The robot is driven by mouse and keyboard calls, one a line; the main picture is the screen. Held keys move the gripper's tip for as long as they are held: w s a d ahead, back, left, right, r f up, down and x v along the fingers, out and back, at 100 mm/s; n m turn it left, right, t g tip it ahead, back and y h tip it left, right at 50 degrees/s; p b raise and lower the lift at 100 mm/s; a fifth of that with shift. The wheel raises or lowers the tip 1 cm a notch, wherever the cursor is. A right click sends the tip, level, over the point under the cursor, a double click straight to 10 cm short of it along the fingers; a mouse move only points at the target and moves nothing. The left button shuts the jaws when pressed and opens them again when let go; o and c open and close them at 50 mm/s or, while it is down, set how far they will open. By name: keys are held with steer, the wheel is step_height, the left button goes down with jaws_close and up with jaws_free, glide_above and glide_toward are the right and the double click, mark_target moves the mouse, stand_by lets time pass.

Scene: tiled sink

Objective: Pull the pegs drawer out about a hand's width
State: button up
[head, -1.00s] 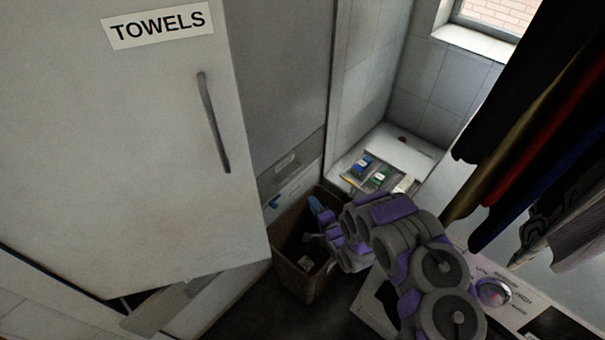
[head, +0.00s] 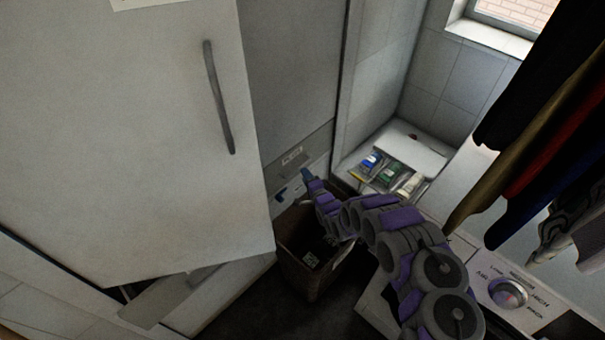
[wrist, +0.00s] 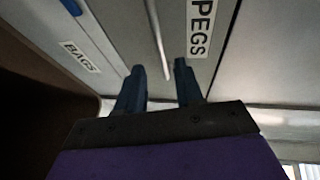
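The pegs drawer (wrist: 178,22) fills the middle of the wrist view, with a grey front and a white PEGS label (wrist: 200,28). Its thin pale bar handle (wrist: 156,40) runs along the front. My gripper (wrist: 159,72) is open, its two dark blue fingers apart. The handle's near end shows between the fingertips; I cannot tell whether they reach around it. In the head view my gripper (head: 306,177) is at the low drawers, beside the pegs drawer front (head: 312,150). The drawer looks shut, its handle unclear there.
A brown basket (head: 300,272) stands below my arm. The large white cabinet door (head: 150,150) stands ajar at left. A washing machine (head: 515,300) and hanging clothes (head: 540,140) are at right.

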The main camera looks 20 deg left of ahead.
steer(key=shift+b+x, duration=0.5)
steer(key=shift+x, duration=1.55)
steer(key=shift+c, duration=0.2)
steer(key=c, duration=0.6)
jaws_close()
steer(key=shift+d+f, duration=0.1)
steer(key=shift+f, duration=0.05)
